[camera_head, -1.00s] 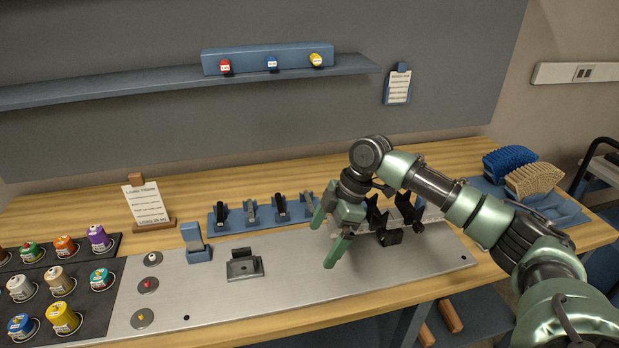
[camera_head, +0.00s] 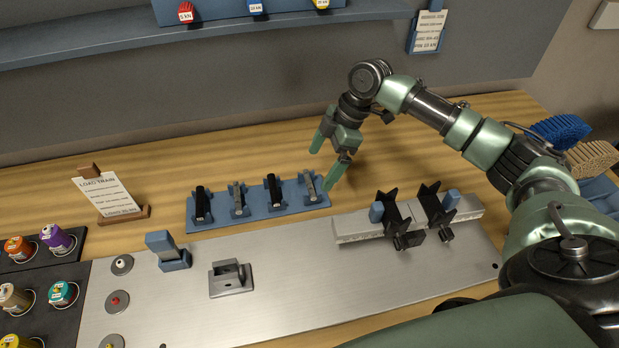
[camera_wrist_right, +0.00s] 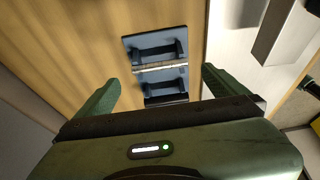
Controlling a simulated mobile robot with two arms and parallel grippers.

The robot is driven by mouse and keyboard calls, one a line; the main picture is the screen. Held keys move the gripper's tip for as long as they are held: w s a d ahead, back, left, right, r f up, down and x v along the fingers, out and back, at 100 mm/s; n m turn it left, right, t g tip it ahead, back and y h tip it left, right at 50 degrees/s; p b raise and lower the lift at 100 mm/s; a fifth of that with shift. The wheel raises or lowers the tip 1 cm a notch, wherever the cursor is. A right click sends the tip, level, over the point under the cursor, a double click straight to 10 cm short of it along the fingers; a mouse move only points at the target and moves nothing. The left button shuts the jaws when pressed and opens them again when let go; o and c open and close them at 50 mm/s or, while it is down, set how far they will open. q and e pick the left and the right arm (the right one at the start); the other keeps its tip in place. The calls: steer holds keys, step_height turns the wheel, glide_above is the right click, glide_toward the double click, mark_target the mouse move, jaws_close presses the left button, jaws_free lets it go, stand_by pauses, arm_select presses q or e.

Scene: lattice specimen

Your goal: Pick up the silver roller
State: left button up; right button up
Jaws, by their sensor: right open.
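A blue rack (camera_head: 222,219) stands on the table's wooden strip, holding two black rollers (camera_head: 274,190) and two greyer ones. A silver roller (camera_head: 310,186) lies at the rack's right end. My right gripper (camera_head: 323,168) is open and empty above and just behind that end, its fingers angled down. In the right wrist view the blue rack (camera_wrist_right: 133,47) lies ahead between the spread fingers (camera_wrist_right: 160,82), with a bright silver bar (camera_wrist_right: 160,67) across it. The fingers touch nothing there; the rack's near part is hidden by my gripper. My left gripper is not in view.
A metal plate (camera_head: 290,280) lies in front of the rack. A lattice fixture with black clamps (camera_head: 390,215) stands to the right. A blue block (camera_head: 165,250) and grey holder (camera_head: 230,280) stand at left. A sign (camera_head: 108,193) stands behind. Bare wood lies behind the rack.

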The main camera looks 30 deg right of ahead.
mark_target(309, 182)
steer(key=shift+a+f+p, duration=0.65)
steer(key=shift+f, duration=0.1)
steer(key=x, duration=0.2)
steer(key=shift+w+f+p, duration=0.25)
steer(key=shift+f+p, duration=0.1)
steer(key=shift+f, duration=0.1)
steer(key=shift+a+f, duration=0.1)
steer(key=shift+f, duration=0.3)
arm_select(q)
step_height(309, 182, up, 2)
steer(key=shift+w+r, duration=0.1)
arm_select(e)
steer(key=shift+a, duration=0.1)
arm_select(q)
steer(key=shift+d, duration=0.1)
arm_select(e)
steer(key=c, duration=1.3)
steer(key=shift+c, duration=0.2)
